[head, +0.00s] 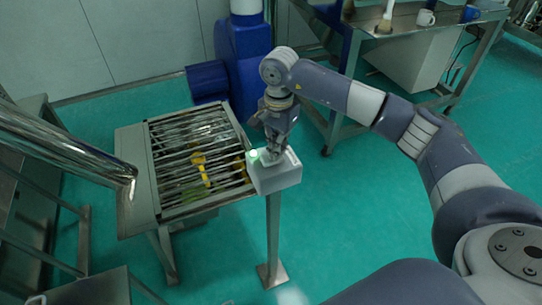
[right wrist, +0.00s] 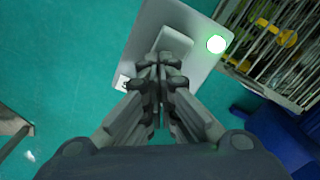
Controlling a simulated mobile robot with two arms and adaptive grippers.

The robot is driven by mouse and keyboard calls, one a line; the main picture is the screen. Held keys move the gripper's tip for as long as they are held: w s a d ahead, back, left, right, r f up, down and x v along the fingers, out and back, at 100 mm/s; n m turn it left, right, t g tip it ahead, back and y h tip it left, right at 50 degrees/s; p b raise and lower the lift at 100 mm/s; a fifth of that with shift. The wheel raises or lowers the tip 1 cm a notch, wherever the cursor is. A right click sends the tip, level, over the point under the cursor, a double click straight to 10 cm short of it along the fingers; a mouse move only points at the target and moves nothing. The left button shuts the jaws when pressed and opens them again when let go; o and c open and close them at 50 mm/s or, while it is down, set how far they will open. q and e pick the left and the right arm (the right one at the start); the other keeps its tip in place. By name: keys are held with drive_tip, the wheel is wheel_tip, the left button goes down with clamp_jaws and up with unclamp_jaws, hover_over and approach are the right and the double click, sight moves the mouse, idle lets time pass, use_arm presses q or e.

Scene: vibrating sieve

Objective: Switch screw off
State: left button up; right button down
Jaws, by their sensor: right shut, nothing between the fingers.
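A light grey control box (head: 278,177) stands on a metal post beside the sieve. A green light (head: 253,153) glows on its top left; in the right wrist view the light (right wrist: 216,44) is bright green-white. My right gripper (head: 273,150) points down at the top of the box, its fingers shut and empty. In the right wrist view its fingertips (right wrist: 158,62) lie over a raised grey block (right wrist: 174,40) on the box (right wrist: 205,20) and hide part of it. I cannot tell whether they touch it. My left gripper is not in view.
The sieve (head: 135,150) has metal bars with yellow pieces among them, left of the box. A blue machine (head: 240,55) stands behind it. A shiny metal pipe (head: 70,150) reaches in from the left. A table with mugs is at the back right. Green floor is clear right of the post.

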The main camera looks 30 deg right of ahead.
drive_tip(key=shift+r+p, duration=0.5)
drive_tip(key=shift+r, duration=0.4)
drive_tip(key=shift+r+p, duration=1.2)
drive_tip(key=shift+r, duration=1.3)
